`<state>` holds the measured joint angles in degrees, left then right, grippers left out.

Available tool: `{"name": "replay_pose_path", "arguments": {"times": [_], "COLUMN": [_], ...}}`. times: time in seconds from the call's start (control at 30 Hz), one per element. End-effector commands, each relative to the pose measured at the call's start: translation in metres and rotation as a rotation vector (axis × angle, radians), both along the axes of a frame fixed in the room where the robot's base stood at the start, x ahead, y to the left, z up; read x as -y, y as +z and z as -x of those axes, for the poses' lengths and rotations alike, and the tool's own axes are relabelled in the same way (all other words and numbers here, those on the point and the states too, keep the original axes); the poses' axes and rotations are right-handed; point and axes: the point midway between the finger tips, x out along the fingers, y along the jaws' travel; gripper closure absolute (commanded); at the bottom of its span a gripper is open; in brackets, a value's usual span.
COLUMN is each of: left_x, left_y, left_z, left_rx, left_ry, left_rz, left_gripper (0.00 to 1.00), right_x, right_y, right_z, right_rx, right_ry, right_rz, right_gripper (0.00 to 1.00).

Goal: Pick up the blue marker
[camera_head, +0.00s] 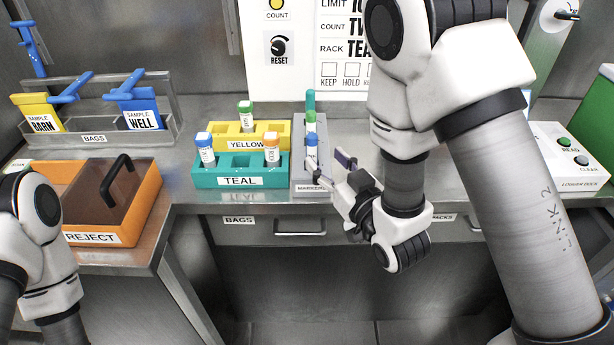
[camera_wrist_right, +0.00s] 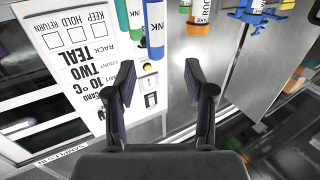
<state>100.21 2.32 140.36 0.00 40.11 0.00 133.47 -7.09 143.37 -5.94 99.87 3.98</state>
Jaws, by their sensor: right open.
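The blue marker (camera_head: 311,141) stands upright in the grey marker rack (camera_head: 300,178), at the near end of a row with a green marker (camera_head: 310,120) and a teal marker (camera_head: 310,98). My right gripper (camera_head: 331,172) is open and empty, just right of and in front of the blue marker. In the right wrist view, the blue marker (camera_wrist_right: 155,28) lies ahead of the open right gripper (camera_wrist_right: 160,78), apart from both fingers. My left arm shows at the left edge of the head view, but its gripper does not.
Left of the marker rack stand a teal tube rack (camera_head: 238,182) and a yellow rack (camera_head: 225,140) with tubes. An orange reject bin (camera_head: 148,195) and a bag holder (camera_head: 95,138) are further left. A button box (camera_head: 565,160) is at the right. A drawer handle (camera_head: 300,228) is below.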

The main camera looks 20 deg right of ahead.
Motion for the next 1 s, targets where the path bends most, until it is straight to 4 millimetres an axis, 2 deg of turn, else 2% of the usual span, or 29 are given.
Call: {"name": "replay_pose_path", "arguments": {"times": [0.03, 0.27, 0.53, 0.77, 0.8, 0.93, 1.0], "left_x": [0.000, 0.000, 0.000, 0.000, 0.000, 0.000, 0.000], "left_y": [-0.006, 0.003, 0.010, 0.010, 0.010, 0.010, 0.010], "left_z": [0.000, 0.000, 0.000, 0.000, 0.000, 0.000, 0.000], "left_rx": [0.000, 0.001, 0.001, 0.001, 0.001, 0.001, 0.001], "left_ry": [-0.001, -0.001, -0.001, -0.001, -0.001, -0.001, -0.001], "left_rz": [0.000, 0.000, 0.000, 0.000, 0.000, 0.000, 0.000], "left_gripper": [1.00, 1.00, 1.00, 1.00, 1.00, 1.00, 1.00], "right_x": [0.000, -0.005, -0.012, -0.012, -0.012, -0.012, -0.012], "right_y": [-0.001, 0.005, 0.000, -0.001, -0.001, -0.001, -0.001], "right_z": [-0.002, -0.030, -0.074, -0.078, -0.078, -0.078, -0.078], "right_rx": [0.012, 0.017, 0.015, 0.013, 0.013, 0.013, 0.013], "right_ry": [0.000, 0.001, 0.000, -0.001, -0.001, -0.001, -0.001], "right_rz": [0.001, 0.002, -0.001, 0.000, 0.000, 0.000, 0.000], "right_gripper": [0.46, 0.46, 0.46, 0.46, 0.53, 0.99, 1.00]}}
